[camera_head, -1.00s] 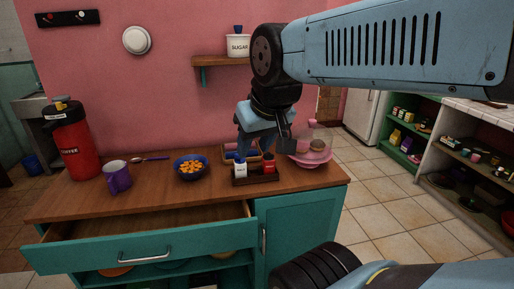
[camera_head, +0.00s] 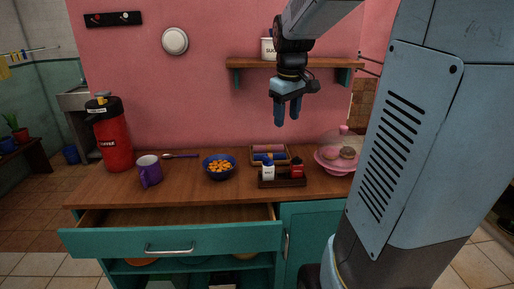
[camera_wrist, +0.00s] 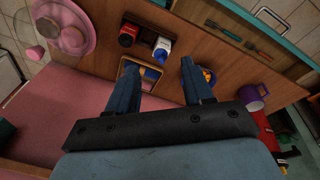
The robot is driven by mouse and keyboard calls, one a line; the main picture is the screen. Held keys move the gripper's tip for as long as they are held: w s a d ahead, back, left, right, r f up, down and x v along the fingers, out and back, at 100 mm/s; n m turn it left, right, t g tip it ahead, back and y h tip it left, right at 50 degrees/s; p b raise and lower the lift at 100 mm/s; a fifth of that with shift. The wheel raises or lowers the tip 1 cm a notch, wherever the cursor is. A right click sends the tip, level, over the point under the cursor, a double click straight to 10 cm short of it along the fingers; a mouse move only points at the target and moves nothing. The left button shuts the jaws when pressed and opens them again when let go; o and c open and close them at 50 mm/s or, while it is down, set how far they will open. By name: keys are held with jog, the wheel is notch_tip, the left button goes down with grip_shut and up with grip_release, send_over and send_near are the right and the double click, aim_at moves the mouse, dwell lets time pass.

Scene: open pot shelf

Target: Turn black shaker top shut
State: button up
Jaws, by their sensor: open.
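A red shaker (camera_head: 298,172) with a black top (camera_head: 298,161) stands upright in a dark wooden caddy (camera_head: 283,183) on the counter. Beside it on the left stands a white salt shaker (camera_head: 268,172) with a blue top. My gripper (camera_head: 288,119) is open and empty, pointing down, well above and behind the caddy. In the wrist view my gripper (camera_wrist: 160,63) has its fingers apart with nothing between them. The red shaker (camera_wrist: 128,34) shows there beyond the fingertips. I cannot tell whether the black top is turned shut.
A tray (camera_head: 254,160) with rolled cloths lies behind the caddy. A blue bowl (camera_head: 219,173) of orange pieces, a purple mug (camera_head: 151,176) and a red coffee flask (camera_head: 113,138) stand left. A pink domed stand (camera_head: 334,165) is right. The drawer (camera_head: 172,242) is open; a shelf (camera_head: 245,63) hangs above.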

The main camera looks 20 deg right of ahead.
jog(key=n+g, duration=0.2)
send_over(297, 162)
notch_tip(297, 162, down, 6)
jog(key=shift+y, duration=0.4)
notch_tip(297, 162, down, 14)
jog(key=shift+d+r, duration=0.1)
jog(key=shift+r, duration=0.15)
